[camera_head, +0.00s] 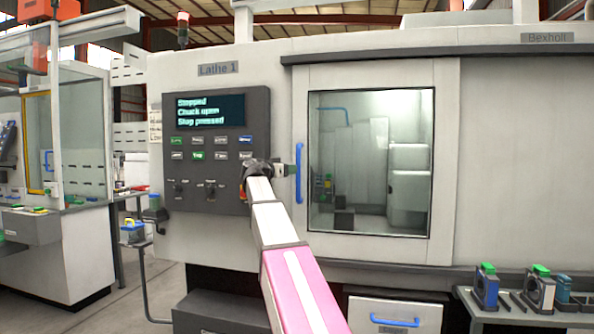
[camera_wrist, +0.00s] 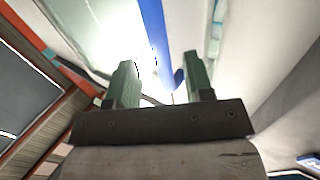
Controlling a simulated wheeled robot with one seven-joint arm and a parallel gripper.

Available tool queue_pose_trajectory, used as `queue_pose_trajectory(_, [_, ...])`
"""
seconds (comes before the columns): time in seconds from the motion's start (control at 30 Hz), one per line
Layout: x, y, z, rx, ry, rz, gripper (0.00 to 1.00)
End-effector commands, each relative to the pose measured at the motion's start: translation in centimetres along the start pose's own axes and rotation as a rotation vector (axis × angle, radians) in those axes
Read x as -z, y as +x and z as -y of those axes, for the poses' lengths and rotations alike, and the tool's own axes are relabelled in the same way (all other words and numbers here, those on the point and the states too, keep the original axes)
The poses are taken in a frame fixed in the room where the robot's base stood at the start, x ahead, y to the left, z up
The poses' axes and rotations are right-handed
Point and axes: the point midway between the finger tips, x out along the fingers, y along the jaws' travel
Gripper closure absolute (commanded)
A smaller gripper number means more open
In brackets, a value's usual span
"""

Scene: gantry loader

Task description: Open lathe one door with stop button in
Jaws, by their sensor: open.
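The Lathe 1 door (camera_head: 447,150) is a pale panel with a large window, and it looks shut. Its upright blue handle (camera_head: 299,172) is at the left edge. My gripper (camera_head: 292,170) is open, its green fingers just left of the handle in the head view. In the wrist view the blue handle (camera_wrist: 155,40) shows beyond and between the two fingers (camera_wrist: 161,75); I cannot tell whether they touch it. The control panel (camera_head: 222,110) has a screen (camera_head: 210,111) reading "Stopped", "Chuck open", "Stop pressed". The stop button is not clearly visible; my arm covers the panel's lower right.
A rail (camera_head: 380,50) runs above the door. A drawer with a blue handle (camera_head: 394,321) is below. A side table (camera_head: 520,318) at lower right holds several coloured parts. Another machine (camera_head: 60,240) stands at left. The door front right of the handle is clear.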

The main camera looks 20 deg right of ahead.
Motion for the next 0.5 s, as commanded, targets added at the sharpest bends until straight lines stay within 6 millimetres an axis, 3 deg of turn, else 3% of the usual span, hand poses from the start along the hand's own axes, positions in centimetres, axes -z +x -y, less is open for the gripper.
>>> queue_pose_trajectory(0.2, [0.0,3.7,0.1,-0.001,-0.001,0.002,0.53])
queue_pose_trajectory(0.5, [0.0,5.6,0.0,0.001,-0.001,0.001,0.53])
